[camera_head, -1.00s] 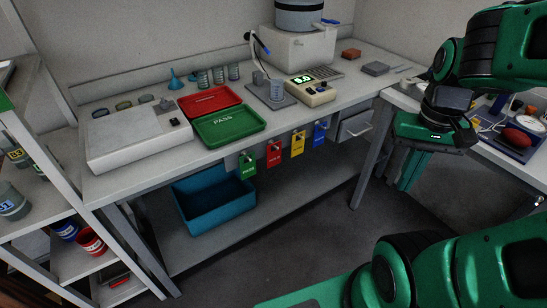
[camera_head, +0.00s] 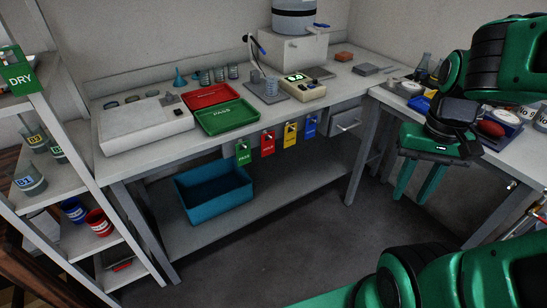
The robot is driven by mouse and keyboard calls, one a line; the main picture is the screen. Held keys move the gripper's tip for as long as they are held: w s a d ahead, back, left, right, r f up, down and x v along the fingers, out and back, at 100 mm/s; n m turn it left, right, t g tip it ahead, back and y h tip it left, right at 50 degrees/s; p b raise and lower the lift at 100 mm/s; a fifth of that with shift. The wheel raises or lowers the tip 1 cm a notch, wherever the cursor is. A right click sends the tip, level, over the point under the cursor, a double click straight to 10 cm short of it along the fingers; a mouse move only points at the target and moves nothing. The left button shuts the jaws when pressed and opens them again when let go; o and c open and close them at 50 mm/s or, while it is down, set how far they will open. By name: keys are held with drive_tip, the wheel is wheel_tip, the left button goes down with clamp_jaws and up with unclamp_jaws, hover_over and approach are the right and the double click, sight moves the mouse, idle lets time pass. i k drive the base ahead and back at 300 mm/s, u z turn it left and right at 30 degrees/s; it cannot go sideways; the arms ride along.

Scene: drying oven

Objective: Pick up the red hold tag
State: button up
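The red hold tag (camera_head: 268,144) hangs from a hook on the front edge of the bench. It is between a green tag (camera_head: 242,152) on its left and a yellow tag (camera_head: 290,135) on its right, with a blue tag (camera_head: 310,127) further right. My gripper (camera_head: 406,190) is at the right, pointing down, well apart from the tags. Its two green fingers are spread with nothing visible between them.
The bench (camera_head: 145,160) carries a green tray (camera_head: 228,118), a red tray and instruments. A blue bin (camera_head: 215,212) stands on its lower shelf. A shelf rack (camera_head: 85,165) stands left and another table (camera_head: 480,185) right. The floor in front is clear.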

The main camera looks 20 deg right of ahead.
sight(268, 146)
drive_tip(key=u, duration=0.3)
drive_tip(key=i, duration=0.9)
drive_tip(key=z, duration=0.4)
